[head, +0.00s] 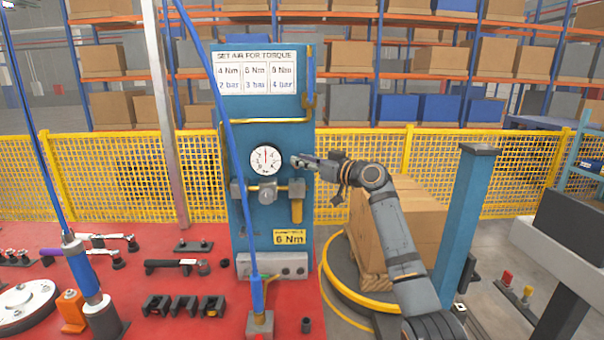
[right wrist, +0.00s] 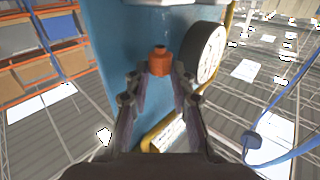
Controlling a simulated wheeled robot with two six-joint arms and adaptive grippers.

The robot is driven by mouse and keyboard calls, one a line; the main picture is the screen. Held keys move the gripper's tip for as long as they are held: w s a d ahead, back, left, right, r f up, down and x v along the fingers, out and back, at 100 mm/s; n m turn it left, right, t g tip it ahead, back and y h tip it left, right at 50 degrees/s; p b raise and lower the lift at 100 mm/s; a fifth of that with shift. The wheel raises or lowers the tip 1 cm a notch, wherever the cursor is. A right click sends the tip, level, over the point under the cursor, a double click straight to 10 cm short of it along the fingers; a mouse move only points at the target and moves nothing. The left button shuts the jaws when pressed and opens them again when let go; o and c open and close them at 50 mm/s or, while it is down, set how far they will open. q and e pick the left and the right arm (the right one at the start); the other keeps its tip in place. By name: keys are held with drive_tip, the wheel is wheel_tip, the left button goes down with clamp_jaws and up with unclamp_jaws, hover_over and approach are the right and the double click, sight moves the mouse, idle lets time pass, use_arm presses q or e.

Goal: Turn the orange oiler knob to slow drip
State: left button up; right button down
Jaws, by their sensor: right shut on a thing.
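The orange oiler knob (right wrist: 160,62) shows in the right wrist view, between the fingertips of my right gripper (right wrist: 160,80). In the head view the right gripper (head: 299,161) is at the right part of the blue panel (head: 240,135), above the oiler's yellow bowl (head: 296,211), and hides the knob. The right gripper is shut on the knob. Which drip setting the knob is at cannot be read. My left gripper is not in view.
A round pressure gauge (head: 266,160) sits just left of the right gripper. A torque sign (head: 255,72) is above and a "6 Nm" plate (head: 289,237) below. Tools lie on the red table (head: 200,265). A blue post (head: 466,215) and boxes (head: 415,220) stand right.

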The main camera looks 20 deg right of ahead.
drive_tip(key=shift+d+n+g+y+b, duration=0.15)
drive_tip(key=shift+n+g+y+b, duration=0.25)
drive_tip(key=shift+n+y+b, duration=0.15)
drive_tip(key=c, duration=1.1)
unclamp_jaws()
drive_tip(key=shift+c, duration=0.2)
drive_tip(key=v, duration=0.7)
drive_tip(key=shift+s+d, duration=0.3)
